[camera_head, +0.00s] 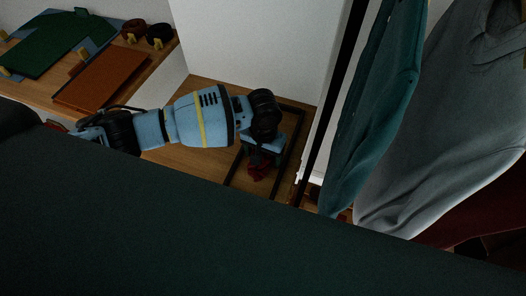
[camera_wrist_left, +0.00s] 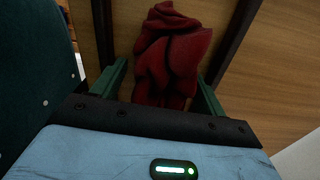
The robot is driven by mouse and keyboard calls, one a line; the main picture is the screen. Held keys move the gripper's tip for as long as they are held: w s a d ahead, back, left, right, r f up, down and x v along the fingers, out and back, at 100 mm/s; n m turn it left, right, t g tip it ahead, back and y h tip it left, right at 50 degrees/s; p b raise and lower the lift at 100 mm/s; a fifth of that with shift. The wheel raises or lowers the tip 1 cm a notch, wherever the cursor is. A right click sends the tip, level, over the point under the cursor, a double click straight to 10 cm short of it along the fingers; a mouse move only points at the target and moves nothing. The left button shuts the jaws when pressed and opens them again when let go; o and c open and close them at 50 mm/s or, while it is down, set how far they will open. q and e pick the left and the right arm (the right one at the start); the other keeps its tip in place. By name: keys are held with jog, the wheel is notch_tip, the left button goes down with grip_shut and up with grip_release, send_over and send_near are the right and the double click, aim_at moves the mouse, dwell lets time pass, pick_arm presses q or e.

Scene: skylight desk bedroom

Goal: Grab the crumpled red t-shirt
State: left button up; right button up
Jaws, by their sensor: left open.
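The crumpled red t-shirt (camera_head: 258,171) lies low on the wooden floor, just below my left gripper (camera_head: 262,154), which covers part of it. In the left wrist view the t-shirt (camera_wrist_left: 172,45) is a folded dark red heap. Its near end lies between the two green fingers of my left gripper (camera_wrist_left: 162,74), which is open with a finger on either side. I cannot tell whether the fingers touch the cloth. My right gripper is not in view.
A black rack frame (camera_head: 295,155) stands around the t-shirt. Teal (camera_head: 375,110) and grey (camera_head: 450,110) garments hang at the right. A large dark green surface (camera_head: 200,225) fills the foreground. A desk (camera_head: 165,60) with an orange board (camera_head: 105,78) stands at back left.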

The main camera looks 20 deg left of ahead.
pick_arm(q)
jog(key=c, duration=0.8)
jog(key=shift+r, duration=0.15)
